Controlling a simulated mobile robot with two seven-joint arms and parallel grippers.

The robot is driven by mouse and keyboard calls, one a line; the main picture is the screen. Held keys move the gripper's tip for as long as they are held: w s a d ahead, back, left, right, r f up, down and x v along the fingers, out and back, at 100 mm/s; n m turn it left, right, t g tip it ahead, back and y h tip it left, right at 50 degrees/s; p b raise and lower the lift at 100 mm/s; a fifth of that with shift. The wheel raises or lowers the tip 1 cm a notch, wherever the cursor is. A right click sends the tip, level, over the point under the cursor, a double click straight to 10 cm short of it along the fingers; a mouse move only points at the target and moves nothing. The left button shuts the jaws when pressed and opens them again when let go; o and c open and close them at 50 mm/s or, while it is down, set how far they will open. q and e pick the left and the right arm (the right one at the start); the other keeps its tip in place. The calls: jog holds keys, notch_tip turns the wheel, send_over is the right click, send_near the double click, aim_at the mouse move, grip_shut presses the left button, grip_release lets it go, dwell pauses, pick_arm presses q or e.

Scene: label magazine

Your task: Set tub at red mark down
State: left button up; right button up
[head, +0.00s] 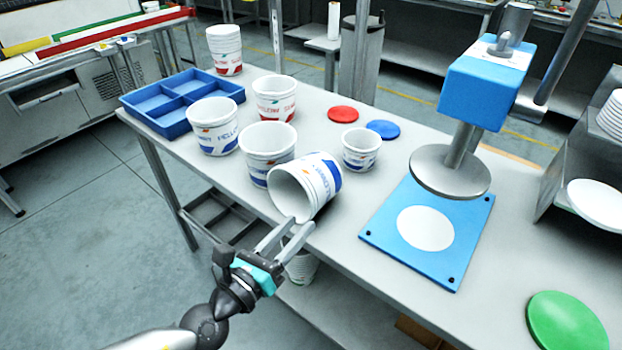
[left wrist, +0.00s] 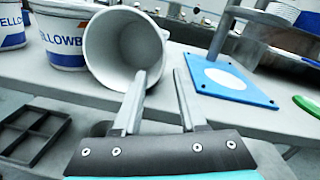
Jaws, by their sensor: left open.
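A white tub with blue lettering (head: 322,176) lies tipped on its side near the front edge of the table, its open mouth toward my left gripper. In the left wrist view the tub (left wrist: 120,50) shows its hollow inside just beyond the fingers. My left gripper (head: 302,226) is open and empty at the table edge, in front of the tub's mouth; its fingers also show in the left wrist view (left wrist: 160,75). The red round mark (head: 343,114) lies flat and bare toward the back of the table. My right gripper is not in view.
Several upright tubs (head: 215,126) stand left of and behind the tipped one; a small tub (head: 361,150) stands near the blue mark (head: 382,129). A blue divided tray (head: 160,124) is at left. A blue press (head: 455,270) stands right, with a green mark (head: 567,322) beyond.

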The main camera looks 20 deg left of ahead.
aim_at(317, 205)
pick_arm(q)
jog(key=x, duration=0.5)
jog(key=shift+p, duration=0.35)
jog(key=shift+w+d, duration=0.15)
jog(key=shift+w, duration=0.4)
jog(key=shift+w+d+r, duration=0.2)
jog(key=shift+w, duration=0.25)
jog(key=p+x, duration=0.1)
jog(key=x, duration=0.2)
jog(key=shift+w+d+r, duration=0.15)
jog(key=shift+d+r, duration=0.05)
jog(key=shift+w+d, duration=0.15)
jog(key=shift+w, duration=0.3)
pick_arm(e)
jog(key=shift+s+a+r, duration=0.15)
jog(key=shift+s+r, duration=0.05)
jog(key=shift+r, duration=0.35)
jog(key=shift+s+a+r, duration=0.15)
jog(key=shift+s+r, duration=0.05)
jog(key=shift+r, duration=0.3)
pick_arm(q)
jog(key=shift+c, duration=0.3)
grip_shut()
